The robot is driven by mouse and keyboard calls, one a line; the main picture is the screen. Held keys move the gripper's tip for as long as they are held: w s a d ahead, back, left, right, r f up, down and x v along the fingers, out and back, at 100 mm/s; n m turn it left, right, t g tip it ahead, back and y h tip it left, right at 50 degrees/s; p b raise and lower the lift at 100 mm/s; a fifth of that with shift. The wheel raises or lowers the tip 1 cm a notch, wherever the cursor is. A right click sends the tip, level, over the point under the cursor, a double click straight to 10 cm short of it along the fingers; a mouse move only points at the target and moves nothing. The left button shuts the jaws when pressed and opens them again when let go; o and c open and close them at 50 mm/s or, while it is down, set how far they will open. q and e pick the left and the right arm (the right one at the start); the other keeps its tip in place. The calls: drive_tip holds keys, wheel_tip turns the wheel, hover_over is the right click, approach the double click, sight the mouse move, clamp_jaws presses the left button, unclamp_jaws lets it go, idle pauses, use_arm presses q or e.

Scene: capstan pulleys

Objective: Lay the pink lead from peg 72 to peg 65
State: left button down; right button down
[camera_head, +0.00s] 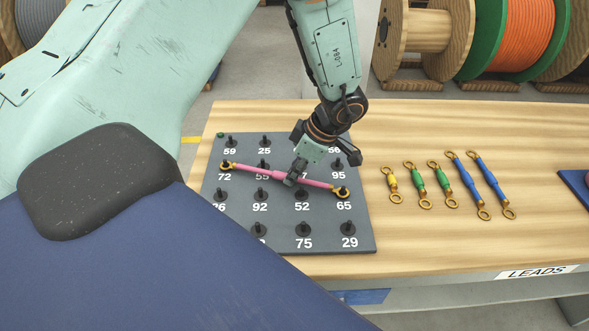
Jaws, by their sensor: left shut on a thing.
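The pink lead (256,171) slants across the dark grey peg board (222,235), with a brass ring at each end. Its left ring is at peg 72 (227,160), and its right ring is at peg 65 (343,188). Both rings appear to be around their pegs, but how far down they sit is hard to tell. My left gripper (292,178) comes down from above and is shut on the lead, right of its middle. It hides part of the lead and some of the board behind. My right gripper is not in view.
Yellow (391,182), green (419,183) and blue (467,184) leads lie on the wooden table (430,245) right of the board. Other black pegs stand up around the pink lead. A blue panel at the lower left hides the board's front left corner. Cable reels (515,35) stand behind the table.

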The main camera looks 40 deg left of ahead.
use_arm(q)
drive_tip(key=shift+a+f, duration=0.1)
idle(0.3)
drive_tip(key=shift+p, duration=0.35)
drive_tip(key=shift+f, duration=0.1)
idle(0.3)
drive_tip(key=c, duration=1.5)
unclamp_jaws()
